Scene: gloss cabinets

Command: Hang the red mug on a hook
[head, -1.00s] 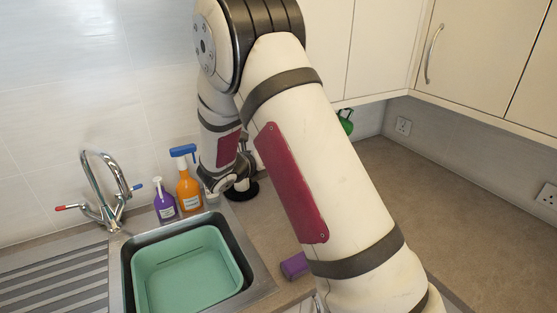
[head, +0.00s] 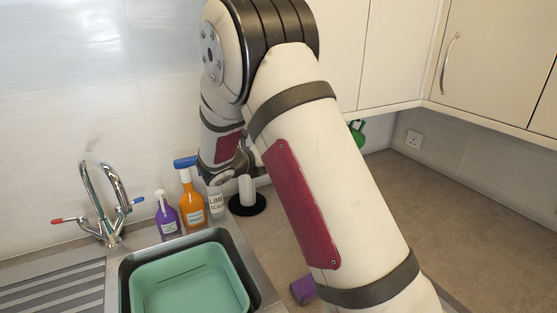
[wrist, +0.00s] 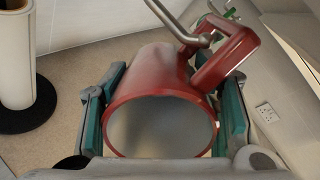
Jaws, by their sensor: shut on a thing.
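The red mug (wrist: 150,72) is between the teal-padded fingers of my gripper (wrist: 168,100) in the wrist view, its open mouth facing the camera. My gripper is shut on its sides. The mug's handle (wrist: 238,58) points to the upper right. A metal hook rod (wrist: 178,22) comes down from the top edge, and its rounded tip overlaps the handle's near end. I cannot tell whether it passes through the handle. In the head view my arm hides the red mug, my gripper and the hook.
A green mug (head: 357,131) hangs under the wall cabinets (head: 392,60). A paper towel holder (head: 247,204) stands beside several bottles (head: 192,204). The sink with a green basin (head: 150,280) is at lower left. A purple block (head: 302,290) lies near the front. The right counter is clear.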

